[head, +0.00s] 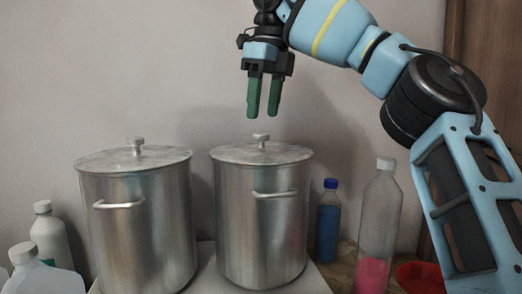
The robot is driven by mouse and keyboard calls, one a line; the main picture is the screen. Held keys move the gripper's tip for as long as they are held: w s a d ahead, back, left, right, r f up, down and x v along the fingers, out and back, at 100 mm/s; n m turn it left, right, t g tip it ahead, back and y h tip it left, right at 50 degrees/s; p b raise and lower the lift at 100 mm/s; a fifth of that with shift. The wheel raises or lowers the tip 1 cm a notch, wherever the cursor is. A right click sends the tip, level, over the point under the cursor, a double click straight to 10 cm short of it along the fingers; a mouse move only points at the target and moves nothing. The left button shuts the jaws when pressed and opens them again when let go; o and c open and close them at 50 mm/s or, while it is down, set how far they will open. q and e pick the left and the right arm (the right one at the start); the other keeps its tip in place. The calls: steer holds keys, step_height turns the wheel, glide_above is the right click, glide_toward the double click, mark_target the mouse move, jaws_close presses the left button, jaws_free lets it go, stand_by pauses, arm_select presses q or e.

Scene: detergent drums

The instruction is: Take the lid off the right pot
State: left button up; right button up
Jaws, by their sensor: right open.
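The right pot (262,225) is a tall metal cylinder with a side handle, standing upright. Its lid (235,154) sits on top, with a small knob (261,139) in the middle. The left pot (140,240) is alike and also wears its lid (105,160) with a knob (136,146). My right gripper (263,112) points down just above the knob of the right pot's lid. Its green fingers are open and empty, apart from the knob. My left gripper is not in view.
A blue bottle (328,228) and a tall clear bottle with pink liquid (378,225) stand right of the right pot. A red item (420,275) lies beyond them. White bottles (48,235) stand at the far left. The space above the pots is clear.

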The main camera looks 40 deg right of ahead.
mark_target(261, 143)
steer(key=shift+w+f, duration=0.15)
steer(key=shift+f, duration=1.05)
steer(key=shift+w+f, duration=0.15)
steer(key=shift+f, duration=1.05)
jaws_close()
